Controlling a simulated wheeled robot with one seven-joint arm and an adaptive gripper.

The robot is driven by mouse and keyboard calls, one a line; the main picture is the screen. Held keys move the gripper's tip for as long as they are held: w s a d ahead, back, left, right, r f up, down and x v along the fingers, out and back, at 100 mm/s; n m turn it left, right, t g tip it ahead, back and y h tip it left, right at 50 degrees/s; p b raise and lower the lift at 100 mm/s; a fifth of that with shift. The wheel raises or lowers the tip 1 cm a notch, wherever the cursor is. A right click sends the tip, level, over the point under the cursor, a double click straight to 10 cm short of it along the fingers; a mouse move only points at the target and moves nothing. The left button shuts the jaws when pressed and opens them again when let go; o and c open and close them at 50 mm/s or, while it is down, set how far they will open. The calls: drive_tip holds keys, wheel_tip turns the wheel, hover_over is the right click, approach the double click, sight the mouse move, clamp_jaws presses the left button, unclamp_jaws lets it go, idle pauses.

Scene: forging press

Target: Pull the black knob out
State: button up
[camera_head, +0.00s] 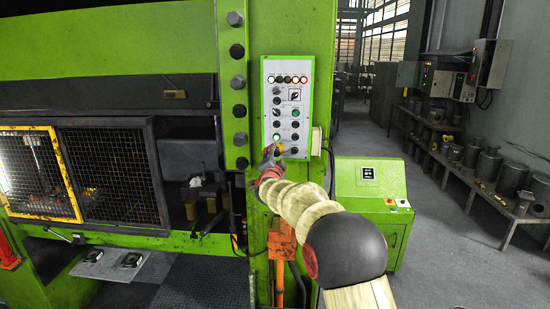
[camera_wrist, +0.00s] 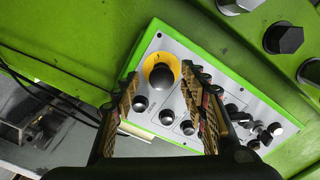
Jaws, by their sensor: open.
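The black knob (camera_wrist: 161,76) is round and sits on a yellow disc at one end of the grey control panel (camera_wrist: 178,122). In the head view the yellow disc (camera_head: 278,149) shows low on the panel (camera_head: 268,100), partly covered by my gripper. My gripper (camera_wrist: 165,80) is open and empty, with one finger on each side of the knob in the wrist picture. A gap shows between the knob and each finger. I cannot tell whether the fingertips reach as deep as the knob. In the head view my gripper (camera_head: 270,163) is at the panel's lower left.
Smaller black buttons (camera_wrist: 166,117) and switches (camera_wrist: 262,134) sit close to the right finger. Large dark bolts (camera_wrist: 282,37) stick out of the green press frame. A green cabinet (camera_head: 370,195) stands right of the panel. The aisle farther right is open floor.

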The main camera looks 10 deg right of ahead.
drive_tip(key=shift+s+r, duration=0.1)
drive_tip(key=shift+s, duration=0.1)
drive_tip(key=shift+s+a, duration=0.15)
drive_tip(key=shift+s, duration=0.1)
drive_tip(key=v, duration=1.1)
